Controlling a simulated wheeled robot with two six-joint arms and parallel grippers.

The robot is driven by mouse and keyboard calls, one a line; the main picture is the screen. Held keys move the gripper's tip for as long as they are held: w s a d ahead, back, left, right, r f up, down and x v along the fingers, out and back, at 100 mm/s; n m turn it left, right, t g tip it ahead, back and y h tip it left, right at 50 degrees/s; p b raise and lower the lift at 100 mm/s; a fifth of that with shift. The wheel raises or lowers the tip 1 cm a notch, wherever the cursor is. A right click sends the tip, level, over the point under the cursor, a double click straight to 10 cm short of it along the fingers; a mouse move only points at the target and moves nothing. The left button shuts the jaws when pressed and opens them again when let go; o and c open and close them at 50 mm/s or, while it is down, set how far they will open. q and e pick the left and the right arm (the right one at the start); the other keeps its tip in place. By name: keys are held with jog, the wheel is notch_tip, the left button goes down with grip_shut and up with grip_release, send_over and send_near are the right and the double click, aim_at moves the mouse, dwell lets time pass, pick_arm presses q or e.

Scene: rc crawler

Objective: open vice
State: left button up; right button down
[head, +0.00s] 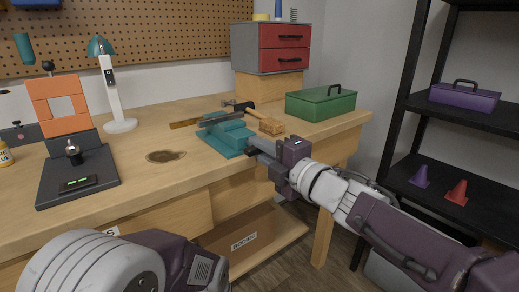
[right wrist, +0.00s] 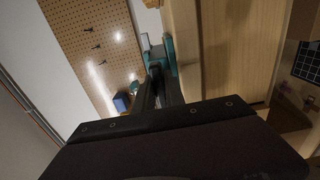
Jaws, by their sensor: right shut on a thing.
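The teal vice (head: 230,138) sits at the front edge of the wooden workbench. In the right wrist view the vice (right wrist: 170,57) shows just beyond my fingers. My right gripper (head: 258,148) is at the vice's front end, on its right side. Its fingers (right wrist: 160,88) are close together and shut on a part at the front of the vice, likely its handle. The gripper hides that part, and I cannot see the jaw gap clearly. My left arm shows at the bottom left, but its gripper is out of view.
A green toolbox (head: 320,103) stands to the right, a red drawer unit (head: 283,47) at the back. An orange-framed device (head: 65,105) and a lamp (head: 115,90) stand left. The bench (head: 120,165) is clear around a dark stain.

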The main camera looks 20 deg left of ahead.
jog(key=c, duration=1.7)
grip_release()
jog(key=p+v, duration=0.2)
jog(key=v, duration=0.7)
jog(key=shift+s, duration=0.1)
